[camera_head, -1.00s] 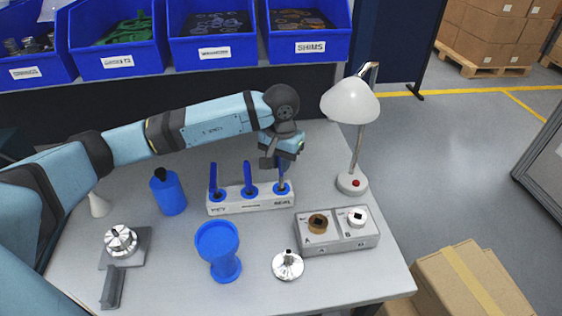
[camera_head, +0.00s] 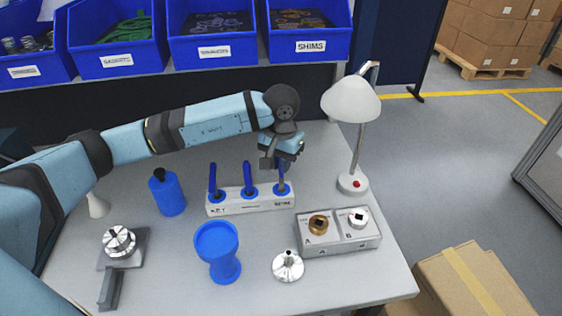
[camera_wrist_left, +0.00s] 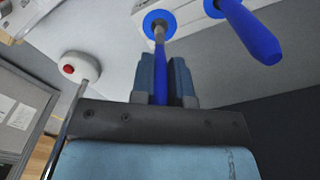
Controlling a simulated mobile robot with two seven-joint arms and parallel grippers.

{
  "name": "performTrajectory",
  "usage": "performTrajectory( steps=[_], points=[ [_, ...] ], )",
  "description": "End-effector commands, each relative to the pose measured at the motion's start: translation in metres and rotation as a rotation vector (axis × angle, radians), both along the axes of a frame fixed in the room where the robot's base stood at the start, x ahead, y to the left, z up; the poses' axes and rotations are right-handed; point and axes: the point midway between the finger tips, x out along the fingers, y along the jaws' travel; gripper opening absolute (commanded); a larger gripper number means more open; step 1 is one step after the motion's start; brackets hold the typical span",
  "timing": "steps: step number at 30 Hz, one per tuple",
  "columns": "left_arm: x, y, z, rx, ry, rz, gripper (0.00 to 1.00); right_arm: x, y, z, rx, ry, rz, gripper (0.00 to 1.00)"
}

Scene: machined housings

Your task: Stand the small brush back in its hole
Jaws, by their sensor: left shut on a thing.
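A pale holder block (camera_head: 232,207) stands upright mid-table with blue-ringed holes in a row. My left gripper (camera_head: 283,163) is above its right end, fingers pointing down. It is shut on the blue handle of the small brush (camera_wrist_left: 160,88). In the wrist view the handle lies between my two fingers (camera_wrist_left: 166,80), and its thin shaft reaches down into the blue ring (camera_wrist_left: 157,15). The brush looks about upright; its lower end is hidden in the ring. Two other blue-handled tools (camera_head: 213,180) (camera_head: 247,179) stand in the left and middle holes. My right gripper is out of view.
A white lamp (camera_head: 352,183) stands close right of the holder. A grey box with sockets A and B (camera_head: 338,243), a metal flanged part (camera_head: 288,267), a blue goblet (camera_head: 217,252), a blue bottle (camera_head: 167,193) and a metal fixture (camera_head: 120,242) stand around. Blue bins (camera_head: 212,50) line the back.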

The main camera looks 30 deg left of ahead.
Motion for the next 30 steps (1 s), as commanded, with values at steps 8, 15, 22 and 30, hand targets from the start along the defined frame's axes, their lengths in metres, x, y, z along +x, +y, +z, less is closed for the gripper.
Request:
performTrajectory(
  steps=[8, 15, 22, 30],
  points=[
    [0.0, 0.0, -0.005, 0.0, 0.0, 0.0, 0.0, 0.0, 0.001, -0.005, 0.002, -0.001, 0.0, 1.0],
    [0.0, 0.0, -0.008, 0.0, 0.0, 0.0, 0.0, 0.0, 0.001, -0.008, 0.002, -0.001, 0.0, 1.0],
    [0.0, 0.0, -0.011, 0.0, 0.0, 0.0, 0.0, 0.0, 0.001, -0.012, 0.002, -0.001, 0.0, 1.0],
    [0.0, 0.0, -0.015, 0.0, 0.0, 0.0, 0.0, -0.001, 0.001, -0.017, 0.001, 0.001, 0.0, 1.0]
  ],
)
